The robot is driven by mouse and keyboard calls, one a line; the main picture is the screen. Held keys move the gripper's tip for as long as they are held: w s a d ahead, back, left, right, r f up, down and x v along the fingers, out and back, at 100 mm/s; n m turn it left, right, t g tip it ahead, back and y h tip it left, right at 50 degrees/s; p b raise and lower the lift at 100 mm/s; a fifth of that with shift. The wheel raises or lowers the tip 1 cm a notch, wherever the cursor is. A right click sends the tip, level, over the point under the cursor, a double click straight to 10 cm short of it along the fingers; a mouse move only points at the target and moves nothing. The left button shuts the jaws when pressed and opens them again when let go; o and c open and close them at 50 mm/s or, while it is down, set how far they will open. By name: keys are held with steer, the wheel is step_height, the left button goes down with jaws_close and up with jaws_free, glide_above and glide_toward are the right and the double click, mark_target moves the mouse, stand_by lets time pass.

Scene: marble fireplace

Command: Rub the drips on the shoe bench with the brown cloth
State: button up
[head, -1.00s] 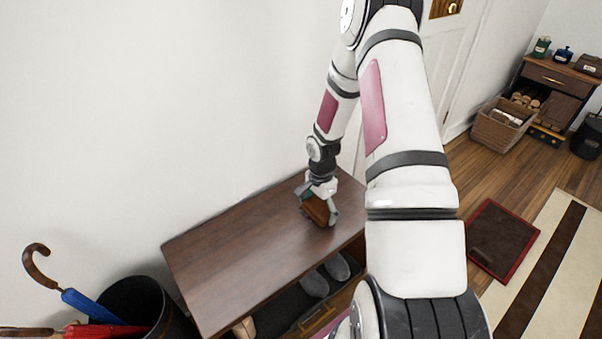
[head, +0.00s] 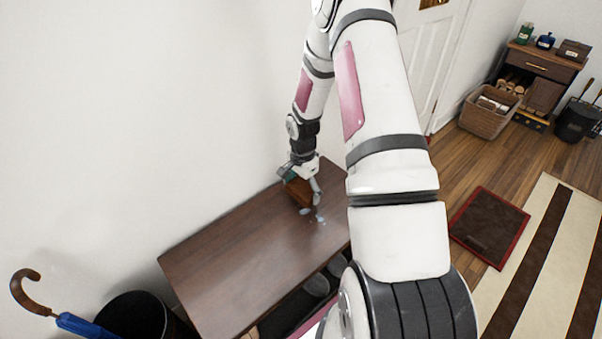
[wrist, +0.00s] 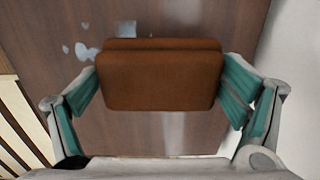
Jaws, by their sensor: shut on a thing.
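The shoe bench (head: 225,262) has a dark brown wooden top against the white wall. My gripper (head: 301,187) is over its far end, shut on the brown cloth (head: 298,193). In the wrist view the cloth (wrist: 158,80) is a folded, rounded block between the teal-padded fingers. I cannot tell whether it touches the top. Pale drips (head: 305,211) lie on the top beside the cloth, on the side away from the wall. The wrist view shows drips (wrist: 83,51) beyond the cloth at upper left. Any drips under the cloth are hidden.
Shoes (head: 316,286) sit on the shelf under the bench. A dark bin with a blue umbrella (head: 82,325) stands at the near left. A red-edged mat (head: 489,228), a wicker basket (head: 489,112) and a small cabinet (head: 543,66) are to the right. The near bench top is clear.

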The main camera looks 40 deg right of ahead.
steer(key=shift+r+p, duration=1.65)
steer(key=shift+r, duration=1.05)
